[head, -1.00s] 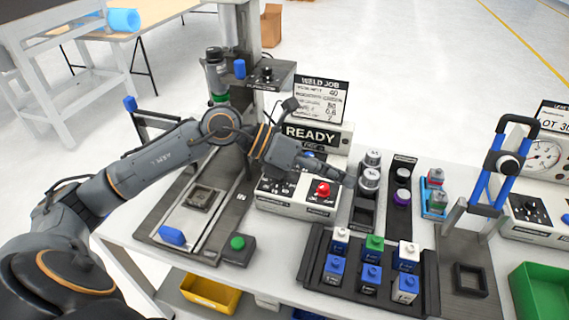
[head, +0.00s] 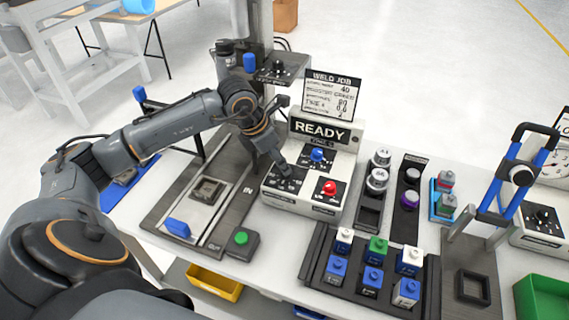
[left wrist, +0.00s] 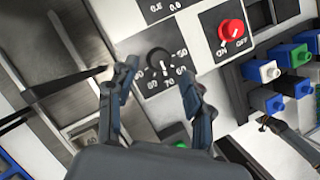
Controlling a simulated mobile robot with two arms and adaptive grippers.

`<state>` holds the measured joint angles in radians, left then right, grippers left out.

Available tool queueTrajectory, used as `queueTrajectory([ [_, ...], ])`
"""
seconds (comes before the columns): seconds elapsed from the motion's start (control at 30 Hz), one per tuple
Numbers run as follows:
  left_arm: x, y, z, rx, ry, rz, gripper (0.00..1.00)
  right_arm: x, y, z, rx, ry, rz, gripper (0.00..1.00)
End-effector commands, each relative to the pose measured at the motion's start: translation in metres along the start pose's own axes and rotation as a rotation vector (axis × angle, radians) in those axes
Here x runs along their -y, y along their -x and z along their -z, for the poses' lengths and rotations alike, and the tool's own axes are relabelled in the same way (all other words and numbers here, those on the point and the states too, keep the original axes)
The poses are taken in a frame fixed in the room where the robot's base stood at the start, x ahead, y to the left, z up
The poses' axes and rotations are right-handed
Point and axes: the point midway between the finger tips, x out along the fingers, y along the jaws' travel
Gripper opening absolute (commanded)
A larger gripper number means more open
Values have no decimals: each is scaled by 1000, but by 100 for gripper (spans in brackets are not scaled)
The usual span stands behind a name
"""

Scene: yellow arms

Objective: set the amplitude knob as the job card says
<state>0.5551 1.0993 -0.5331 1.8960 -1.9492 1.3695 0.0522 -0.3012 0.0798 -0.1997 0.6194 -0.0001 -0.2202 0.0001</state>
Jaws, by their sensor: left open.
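The job card (head: 332,95), headed WELD JOB, stands above the READY display (head: 322,132); its top row seems to end in 40, and the smaller rows are hard to read. In the left wrist view a black knob (left wrist: 158,60) sits in a numbered dial on the control box (head: 308,204). Its pointer setting is not clear. My left gripper (head: 287,178) is over the left part of the box and hides this knob in the head view. In the left wrist view the open fingers (left wrist: 160,80) are either side of the knob, with nothing gripped. My right gripper is not in view.
A red ON/OFF switch (head: 329,188) is right of the gripper, and a blue knob (head: 317,155) is behind it. A green button box (head: 240,241) is in front, left of a rack (head: 318,262) of coloured blocks. The press fixture is to the left.

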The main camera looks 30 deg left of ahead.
Motion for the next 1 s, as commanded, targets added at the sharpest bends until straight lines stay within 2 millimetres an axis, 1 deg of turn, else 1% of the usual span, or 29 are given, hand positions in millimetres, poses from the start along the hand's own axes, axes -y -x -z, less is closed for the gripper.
queueTrajectory([
  [0.03,1,-8,-1,-2,3,5,51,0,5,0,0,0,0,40],
  [0.1,1,-20,0,-2,2,3,51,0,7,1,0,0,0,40],
  [0.2,0,-32,-1,0,2,2,51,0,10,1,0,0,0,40],
  [0.3,0,-40,0,0,0,1,51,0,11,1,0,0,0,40],
  [0.43,0,-44,0,1,1,0,51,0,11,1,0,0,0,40],
  [0.63,0,-45,0,1,0,0,51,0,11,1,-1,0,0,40],
  [0.67,0,-45,0,1,0,0,49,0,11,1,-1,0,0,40],
  [0.7,0,-45,0,1,0,0,41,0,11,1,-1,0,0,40],
  [0.87,0,-44,0,1,0,0,8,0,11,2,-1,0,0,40],
  [0.9,0,-44,0,1,0,0,0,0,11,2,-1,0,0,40],
  [1.0,0,-44,0,1,0,0,0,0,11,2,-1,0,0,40],
])
